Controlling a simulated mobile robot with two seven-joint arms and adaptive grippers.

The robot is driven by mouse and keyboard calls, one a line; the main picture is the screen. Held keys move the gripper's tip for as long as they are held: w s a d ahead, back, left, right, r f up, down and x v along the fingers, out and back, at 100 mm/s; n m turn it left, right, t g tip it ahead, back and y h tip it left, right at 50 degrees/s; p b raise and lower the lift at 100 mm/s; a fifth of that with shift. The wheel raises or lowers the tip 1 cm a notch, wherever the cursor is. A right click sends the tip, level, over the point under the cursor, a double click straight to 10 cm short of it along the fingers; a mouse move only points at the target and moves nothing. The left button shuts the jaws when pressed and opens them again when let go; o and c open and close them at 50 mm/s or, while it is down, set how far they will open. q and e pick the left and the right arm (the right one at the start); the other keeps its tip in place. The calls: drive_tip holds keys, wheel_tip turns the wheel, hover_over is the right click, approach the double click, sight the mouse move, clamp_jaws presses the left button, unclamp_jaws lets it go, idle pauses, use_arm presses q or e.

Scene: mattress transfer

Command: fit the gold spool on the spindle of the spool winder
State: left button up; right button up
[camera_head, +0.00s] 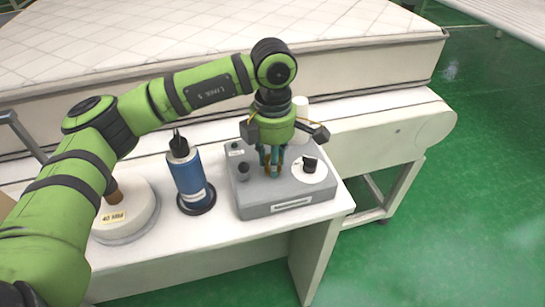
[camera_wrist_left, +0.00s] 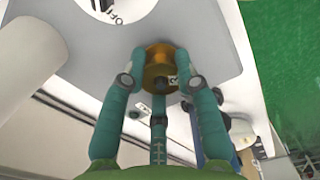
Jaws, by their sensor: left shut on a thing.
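The gold spool (camera_wrist_left: 160,68) shows in the left wrist view between the fingertips of my left gripper (camera_wrist_left: 165,75). The fingers are closed around its sides. In the head view my left gripper (camera_head: 273,162) points down over the top of the grey spool winder (camera_head: 290,206), and the spool is mostly hidden by the fingers. The winder top has a white disc with a black knob (camera_head: 310,163) on the right and a small dark knob (camera_head: 243,169) on the left. The spindle is hidden, and I cannot tell whether the spool is on it. My right gripper is not in view.
A round white base (camera_head: 133,214) with a brown post is farther left, partly behind my arm. A white cylinder (camera_head: 301,108) stands behind the winder. A mattress (camera_head: 340,62) lies behind the bench.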

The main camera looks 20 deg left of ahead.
use_arm(q)
drive_tip(key=shift+f+b, duration=0.35)
drive_tip(key=shift+f, duration=0.15)
drive_tip(key=o, duration=1.1)
drive_tip(key=shift+c, duration=0.2)
drive_tip(key=shift+r, duration=0.1)
wheel_tip(320, 180, up, 12)
